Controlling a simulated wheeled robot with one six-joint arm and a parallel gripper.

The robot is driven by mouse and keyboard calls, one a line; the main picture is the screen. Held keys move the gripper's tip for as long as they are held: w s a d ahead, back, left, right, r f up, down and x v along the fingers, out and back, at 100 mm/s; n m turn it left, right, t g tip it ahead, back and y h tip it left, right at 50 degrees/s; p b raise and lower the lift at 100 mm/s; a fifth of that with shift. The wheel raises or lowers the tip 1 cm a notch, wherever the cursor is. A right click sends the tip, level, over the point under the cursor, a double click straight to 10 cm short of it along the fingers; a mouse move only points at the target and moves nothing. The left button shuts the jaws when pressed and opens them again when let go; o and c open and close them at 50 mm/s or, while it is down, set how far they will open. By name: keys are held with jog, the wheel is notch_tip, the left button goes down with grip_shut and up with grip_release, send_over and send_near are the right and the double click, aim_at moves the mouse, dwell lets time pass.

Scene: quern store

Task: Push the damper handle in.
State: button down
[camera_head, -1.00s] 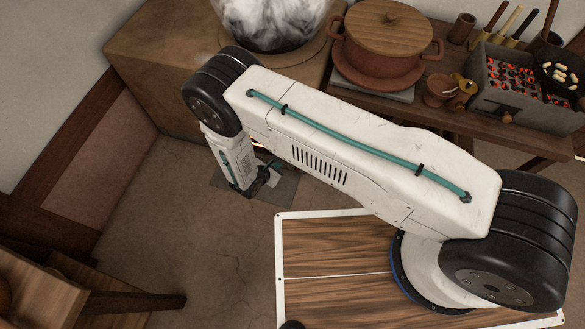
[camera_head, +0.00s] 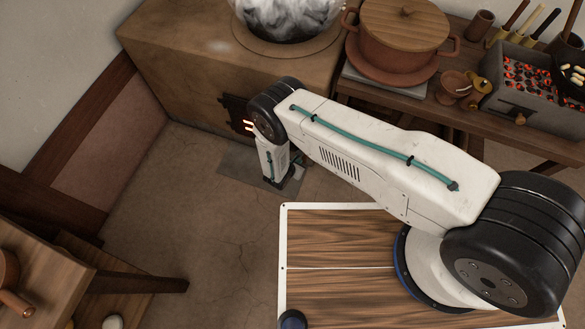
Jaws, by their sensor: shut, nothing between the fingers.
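A clay stove (camera_head: 180,75) with a dark iron firebox door (camera_head: 234,113) and glowing slots stands at the back, partly behind my arm. I cannot pick out a damper handle on the stove; my arm hides part of its front. A small round wooden knob (camera_head: 520,119) sticks out of the front of the grey charcoal brazier (camera_head: 498,98) at the right; I cannot tell whether it is the damper handle. My gripper (camera_head: 291,179) points down low in front of the stove, over or beside a grey floor plate. It is small, dark, shut and empty, and apart from the brazier knob.
The grey plate (camera_head: 238,166) lies before the stove. A wooden bench (camera_head: 475,125) at the right holds a lidded clay pot (camera_head: 403,35), small clay vessels and the brazier. A wooden stand (camera_head: 125,282) is at lower left. Open floor (camera_head: 180,215) lies between.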

jog(key=shift+w+d, duration=0.45)
jog(key=shift+w, duration=0.2)
jog(key=w, duration=0.1)
jog(key=w+d, duration=0.1)
jog(key=w, duration=0.1)
jog(key=shift+w+d, duration=0.15)
jog(key=shift+w, duration=0.45)
jog(key=shift+d+r, duration=0.1)
jog(key=shift+s+a, duration=0.2)
jog(key=shift+s, duration=0.2)
jog(key=s+a+f+v, duration=0.1)
jog(key=f+v, duration=0.1)
jog(key=v, duration=1)
jog(key=shift+s+a+r, duration=0.2)
jog(key=shift+s, duration=0.3)
